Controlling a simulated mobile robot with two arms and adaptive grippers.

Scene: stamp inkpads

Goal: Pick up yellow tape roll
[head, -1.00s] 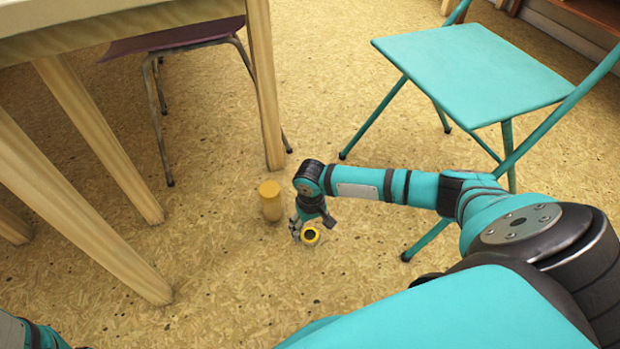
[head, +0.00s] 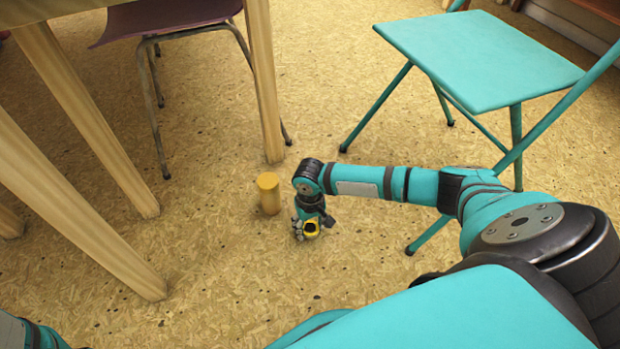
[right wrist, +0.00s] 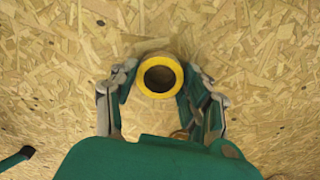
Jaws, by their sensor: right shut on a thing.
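The yellow tape roll (head: 311,229) is a small yellow ring with a dark hole, low near the floor in the head view. My right gripper (head: 308,230) is shut on it and partly covers it. In the right wrist view the tape roll (right wrist: 178,67) sits between the two fingers of my right gripper (right wrist: 160,88), its round face and dark hole toward the camera. Whether it still touches the floor I cannot tell. My left gripper is not in view; only a bit of my left arm shows at the lower left.
An orange-yellow cylinder (head: 268,195) stands upright on the floor just left of my right gripper. Wooden table legs (head: 265,90) and a dark chair (head: 165,20) are at the left. A teal folding chair (head: 480,60) stands at the right. The floor in front is clear.

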